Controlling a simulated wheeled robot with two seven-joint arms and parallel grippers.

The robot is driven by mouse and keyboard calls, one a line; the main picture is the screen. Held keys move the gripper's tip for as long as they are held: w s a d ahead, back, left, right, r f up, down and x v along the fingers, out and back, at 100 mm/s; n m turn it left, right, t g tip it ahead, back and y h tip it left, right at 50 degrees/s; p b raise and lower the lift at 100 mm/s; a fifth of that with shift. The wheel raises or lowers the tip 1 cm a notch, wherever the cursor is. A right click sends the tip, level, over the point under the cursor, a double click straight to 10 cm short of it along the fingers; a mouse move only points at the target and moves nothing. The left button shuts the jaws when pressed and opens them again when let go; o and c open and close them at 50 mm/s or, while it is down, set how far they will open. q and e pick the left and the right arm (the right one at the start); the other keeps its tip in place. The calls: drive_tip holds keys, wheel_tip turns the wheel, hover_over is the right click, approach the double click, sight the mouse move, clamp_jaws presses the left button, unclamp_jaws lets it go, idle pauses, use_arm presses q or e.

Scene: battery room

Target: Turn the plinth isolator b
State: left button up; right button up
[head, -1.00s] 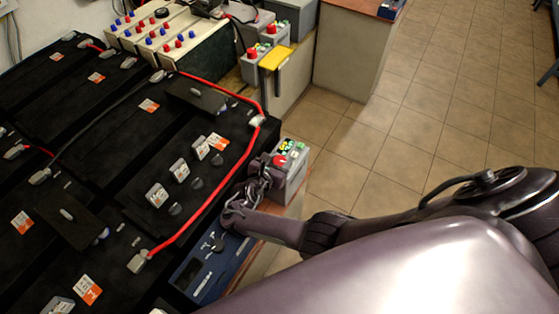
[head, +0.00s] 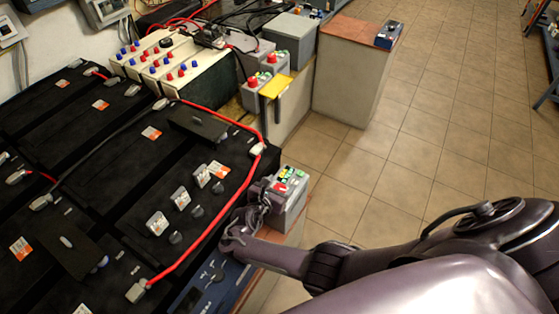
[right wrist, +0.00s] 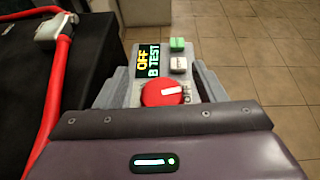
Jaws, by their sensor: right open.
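The isolator is a grey box (head: 291,205) beside the black battery bank, with a red rotary knob (head: 280,187) on top. In the right wrist view the red knob (right wrist: 166,93) has a white mark pointing right, toward printed lettering reading OFF. Its display (right wrist: 148,62) reads "OFF" and "B TEST". A green button (right wrist: 177,44) and a white button (right wrist: 178,65) sit beside it. My right gripper (head: 266,194) is open at the knob, a finger to each side; contact is not clear. The knob's near edge is hidden by the gripper body. My left gripper is out of view.
Black batteries (head: 110,140) with a red cable (head: 215,225) fill the left. A blue device (head: 215,282) lies just nearer than the isolator. Grey boxes with red knobs (head: 252,82) and a yellow plate (head: 275,86) stand farther back. Tiled floor (head: 400,130) is free at right.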

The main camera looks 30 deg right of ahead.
sight(279, 189)
wheel_tip(279, 189, up, 18)
drive_tip(key=p, duration=0.7)
